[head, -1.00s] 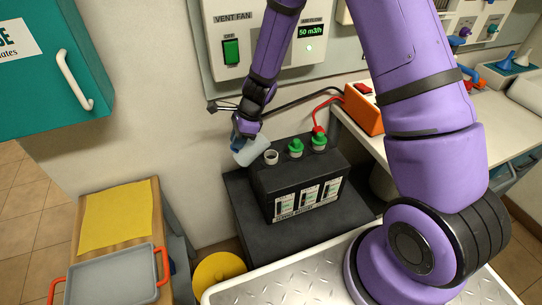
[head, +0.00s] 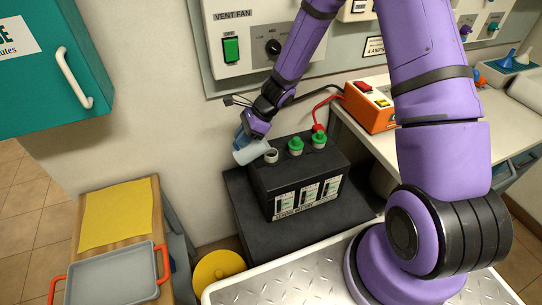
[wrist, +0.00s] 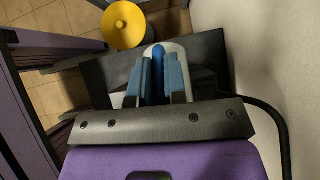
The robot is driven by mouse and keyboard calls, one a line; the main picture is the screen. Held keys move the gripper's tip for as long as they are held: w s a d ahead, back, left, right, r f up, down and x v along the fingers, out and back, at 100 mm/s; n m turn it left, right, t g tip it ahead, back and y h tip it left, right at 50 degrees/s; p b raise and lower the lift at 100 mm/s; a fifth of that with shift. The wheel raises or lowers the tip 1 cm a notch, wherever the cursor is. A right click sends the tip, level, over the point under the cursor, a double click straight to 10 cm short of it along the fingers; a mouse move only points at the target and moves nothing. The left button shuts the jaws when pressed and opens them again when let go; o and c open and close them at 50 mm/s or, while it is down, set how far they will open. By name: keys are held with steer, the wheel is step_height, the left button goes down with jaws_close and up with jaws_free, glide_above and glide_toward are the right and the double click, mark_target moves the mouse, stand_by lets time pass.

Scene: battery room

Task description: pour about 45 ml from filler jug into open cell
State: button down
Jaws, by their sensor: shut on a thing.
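The black battery (head: 298,178) stands on a dark platform (head: 235,195). Its left cell is open, with a pale round rim (head: 271,156); green caps (head: 295,146) sit on the other cells. My gripper (head: 247,140) is shut on the filler jug (head: 250,152), a pale translucent vessel tipped well over, its right end close beside the open cell. In the wrist view my gripper (wrist: 160,80) has blue pads on both sides of the jug (wrist: 178,52). I cannot see any liquid stream or the level inside.
A red lead (head: 320,115) runs from the battery to an orange charger (head: 370,107) at the right. The vent fan panel (head: 232,50) is on the wall behind. A yellow round object (head: 218,268) and a grey tray (head: 112,278) are at front left.

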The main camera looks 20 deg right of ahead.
steer(key=shift+d+y+p, duration=0.25)
steer(key=shift+y+p, duration=0.15)
steer(key=shift+p, duration=0.05)
steer(key=shift+d+r+y+p, duration=0.15)
steer(key=shift+d+y+p, duration=0.05)
steer(key=shift+y+p, duration=0.1)
stand_by(0.3)
steer(key=shift+a+r+p, duration=0.1)
steer(key=shift+a+p, duration=0.15)
steer(key=shift+p, duration=0.4)
stand_by(0.4)
steer(key=shift+d+r+y+p, duration=0.3)
steer(key=shift+y+p, duration=0.3)
steer(key=shift+p, duration=0.45)
stand_by(0.4)
steer(key=shift+d+r+y, duration=0.15)
steer(key=shift+d+y, duration=0.05)
steer(key=shift+y, duration=0.1)
stand_by(0.7)
